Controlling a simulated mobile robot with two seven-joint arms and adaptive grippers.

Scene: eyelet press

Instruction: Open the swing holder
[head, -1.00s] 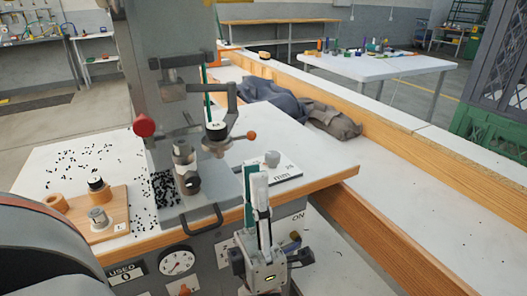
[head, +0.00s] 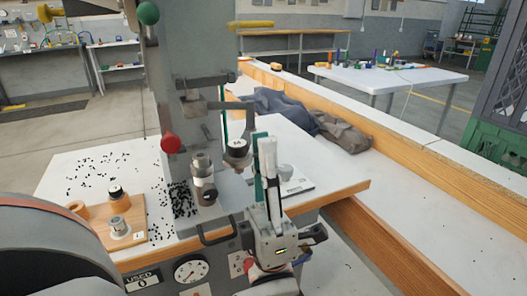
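The swing holder is a grey bracket arm (head: 232,106) on the right of the press column, with a black-topped round cup (head: 238,148) below it. The orange knob on its handle is not visible; my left gripper stands in that area of the picture.
The grey press (head: 187,60) stands on a white, wood-edged bench (head: 90,160) scattered with black eyelets. A wooden block (head: 125,235) with cups is at left. A small scale-like plate (head: 297,186) lies behind the gripper. Dark cloth (head: 340,132) lies farther back.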

